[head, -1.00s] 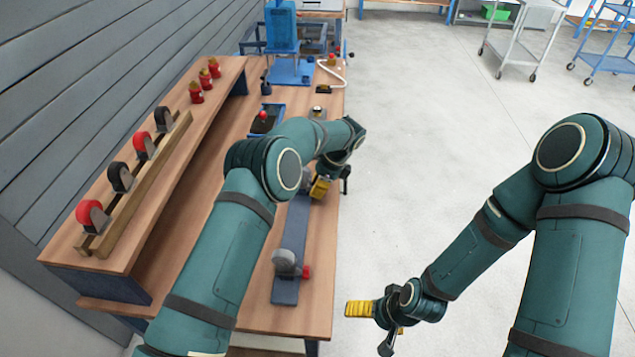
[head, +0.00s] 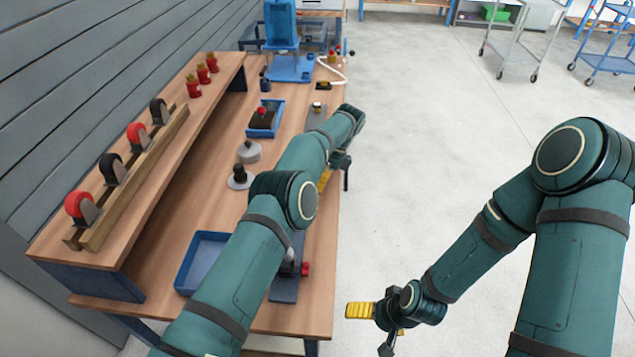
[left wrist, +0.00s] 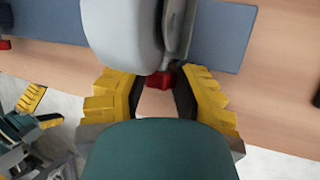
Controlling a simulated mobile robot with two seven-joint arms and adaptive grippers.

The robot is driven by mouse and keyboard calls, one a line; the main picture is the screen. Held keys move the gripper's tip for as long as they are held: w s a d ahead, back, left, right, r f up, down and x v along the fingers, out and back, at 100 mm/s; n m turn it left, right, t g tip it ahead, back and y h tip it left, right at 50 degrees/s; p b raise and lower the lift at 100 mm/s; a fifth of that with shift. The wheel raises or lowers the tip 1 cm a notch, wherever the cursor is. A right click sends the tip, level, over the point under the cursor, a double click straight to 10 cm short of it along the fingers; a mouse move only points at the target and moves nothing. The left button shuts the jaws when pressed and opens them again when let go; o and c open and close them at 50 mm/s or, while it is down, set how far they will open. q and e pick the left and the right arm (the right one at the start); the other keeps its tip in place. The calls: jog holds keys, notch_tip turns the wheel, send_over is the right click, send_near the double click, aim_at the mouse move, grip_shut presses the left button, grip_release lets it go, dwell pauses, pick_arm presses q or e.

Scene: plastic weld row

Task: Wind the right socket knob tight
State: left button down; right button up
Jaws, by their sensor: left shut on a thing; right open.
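My left gripper (head: 327,175) is at the far socket of the long blue-grey fixture (head: 284,291). In the left wrist view its yellow ridged fingers (left wrist: 160,95) stand on either side of a small red knob (left wrist: 162,80) and are shut on it. A grey wheel (left wrist: 122,32) with a metal bracket stands on the fixture just behind that knob. Another red knob (head: 305,269) is at the near socket, partly behind my left arm. In the head view the arm hides the far socket. My right gripper (head: 372,327) is open and empty, off the bench front.
A blue tray (head: 200,262), a smaller blue tray (head: 276,129) and a grey disc-shaped part (head: 249,151) are on the bench.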

pick_arm(q)
jog(key=c, duration=0.7)
grip_release()
jog(key=shift+a, duration=0.1)
jog(key=shift+r, duration=4.95)
